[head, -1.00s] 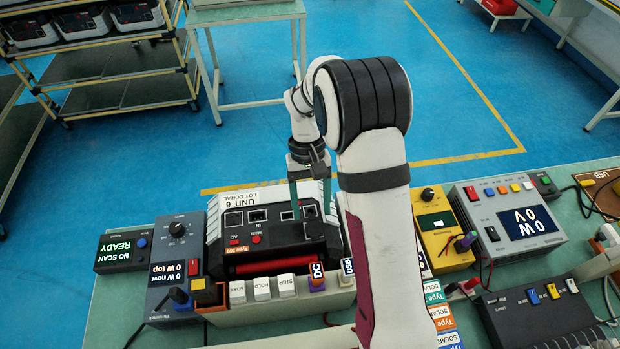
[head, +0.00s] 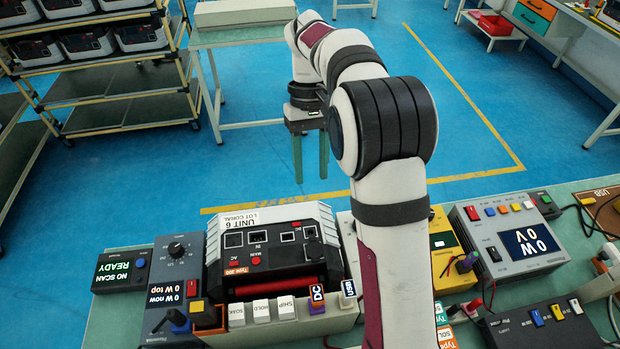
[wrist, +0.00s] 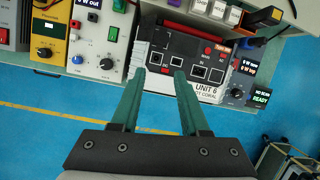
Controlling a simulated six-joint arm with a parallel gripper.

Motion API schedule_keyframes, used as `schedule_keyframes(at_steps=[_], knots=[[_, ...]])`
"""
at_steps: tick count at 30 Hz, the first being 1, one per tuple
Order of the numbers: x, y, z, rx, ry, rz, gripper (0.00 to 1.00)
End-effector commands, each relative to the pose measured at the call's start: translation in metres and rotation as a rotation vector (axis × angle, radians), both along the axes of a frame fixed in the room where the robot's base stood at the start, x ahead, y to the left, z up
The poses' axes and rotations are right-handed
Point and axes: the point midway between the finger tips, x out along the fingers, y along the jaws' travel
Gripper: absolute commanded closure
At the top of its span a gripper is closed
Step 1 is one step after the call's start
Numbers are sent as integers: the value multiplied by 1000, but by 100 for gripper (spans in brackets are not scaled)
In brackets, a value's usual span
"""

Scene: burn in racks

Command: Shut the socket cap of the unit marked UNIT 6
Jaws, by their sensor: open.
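The unit marked UNIT 6 (head: 216,262) is a black and grey box with a white top label, lying on the bench left of my arm in the head view. Its dark panel has several sockets, and red buttons marked AC and MAIN. It also shows upside down in the wrist view (wrist: 226,60). I cannot clearly make out the socket cap or whether it is shut. My gripper (head: 311,181) is open and empty, with its green fingers pointing down beyond the unit's far side. In the wrist view the fingertips (wrist: 160,73) appear in front of the unit's sockets, apart from each other.
A grey meter box (head: 177,268) stands left of the unit, and a yellow box (head: 446,250) stands right of my arm. A row of labelled keys (head: 262,311) runs along the near side.

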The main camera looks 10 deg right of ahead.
Motion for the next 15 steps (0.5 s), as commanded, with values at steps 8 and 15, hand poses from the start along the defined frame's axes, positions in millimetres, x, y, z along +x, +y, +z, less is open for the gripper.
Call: schedule_keyframes(at_steps=[8, 15], knots=[[-61, -27, 9, 398, -419, 1012, 100], [-78, -29, 1, 390, -572, 1341, 100]])
